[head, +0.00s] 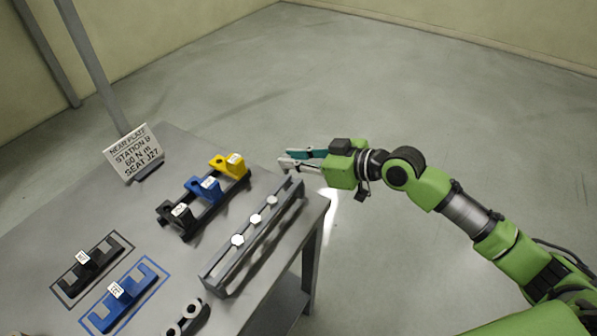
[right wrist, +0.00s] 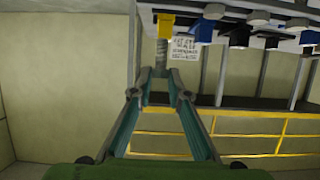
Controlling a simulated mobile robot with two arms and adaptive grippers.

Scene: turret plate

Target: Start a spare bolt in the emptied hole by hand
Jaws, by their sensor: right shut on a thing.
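My right gripper (head: 281,161) reaches out to the left past the far right corner of the table and is above its surface level or beside it; I cannot tell the height. In the right wrist view its fingertips (right wrist: 160,74) close on a grey threaded bolt (right wrist: 161,52), whose shank sticks out beyond them; its head is not clear. Three pale hex-headed bolts (head: 256,219) stand along a grey rack (head: 222,271) on the table. No emptied hole or turret plate can be made out. My left gripper is out of view.
The grey table (head: 170,150) carries a rack with yellow (head: 228,166), blue (head: 205,190) and black (head: 178,216) blocks, a sign (head: 134,152), black (head: 87,264) and blue (head: 124,300) holders in outlines, and a dark ringed holder (head: 187,318). Floor right of the table is open.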

